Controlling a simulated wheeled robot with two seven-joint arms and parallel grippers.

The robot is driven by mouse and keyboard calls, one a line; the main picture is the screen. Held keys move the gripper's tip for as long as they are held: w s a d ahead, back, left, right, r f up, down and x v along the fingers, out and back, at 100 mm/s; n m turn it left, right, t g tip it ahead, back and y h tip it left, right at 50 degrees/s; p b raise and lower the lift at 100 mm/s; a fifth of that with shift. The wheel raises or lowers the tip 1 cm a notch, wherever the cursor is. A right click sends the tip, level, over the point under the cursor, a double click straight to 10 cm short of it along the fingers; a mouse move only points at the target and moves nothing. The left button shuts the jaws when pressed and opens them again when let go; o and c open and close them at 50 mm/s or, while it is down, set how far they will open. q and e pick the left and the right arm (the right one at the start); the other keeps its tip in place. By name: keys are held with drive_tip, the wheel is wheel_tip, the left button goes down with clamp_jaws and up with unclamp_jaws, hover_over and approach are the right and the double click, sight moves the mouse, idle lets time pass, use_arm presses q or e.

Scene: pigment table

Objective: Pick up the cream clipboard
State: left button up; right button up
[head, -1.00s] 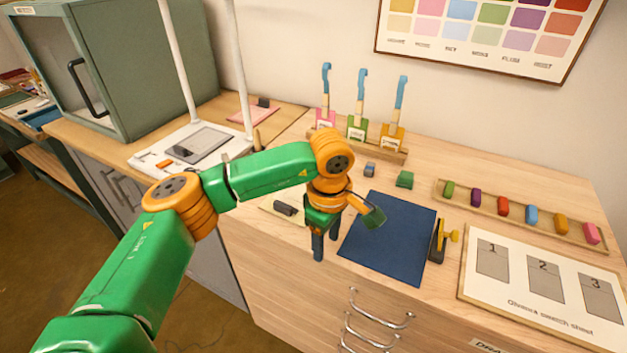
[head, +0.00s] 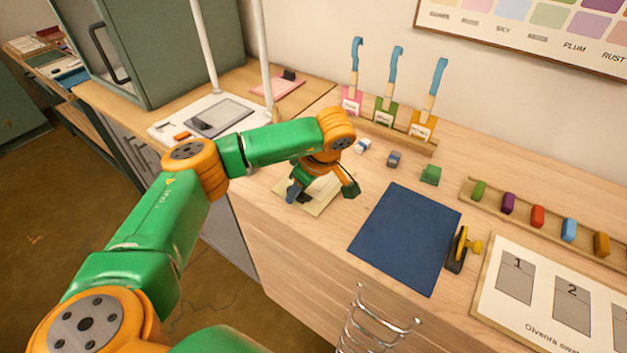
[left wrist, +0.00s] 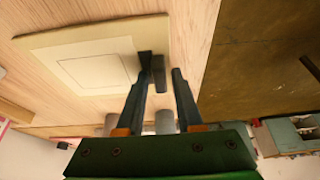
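The cream clipboard (head: 318,209) lies flat near the front edge of the wooden counter, partly hidden under my left gripper (head: 321,190) in the head view. In the left wrist view the clipboard (left wrist: 50,44) shows a pale square sheet and a dark clip (left wrist: 159,72) at the edge nearest the fingers. My left gripper (left wrist: 162,78) is open, its two dark fingers apart on either side of the clip end. I cannot tell whether the fingers touch the board. My right gripper is not in view.
A dark blue mat (head: 406,239) lies to the right, with a black and yellow tool (head: 460,249) beside it. Small blocks, including a green one (head: 430,174), sit behind. A pink clipboard (head: 280,88) lies farther back left. The counter's front edge is close to the gripper.

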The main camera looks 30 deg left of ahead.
use_arm(q)
drive_tip(key=shift+s, duration=0.1)
clamp_jaws()
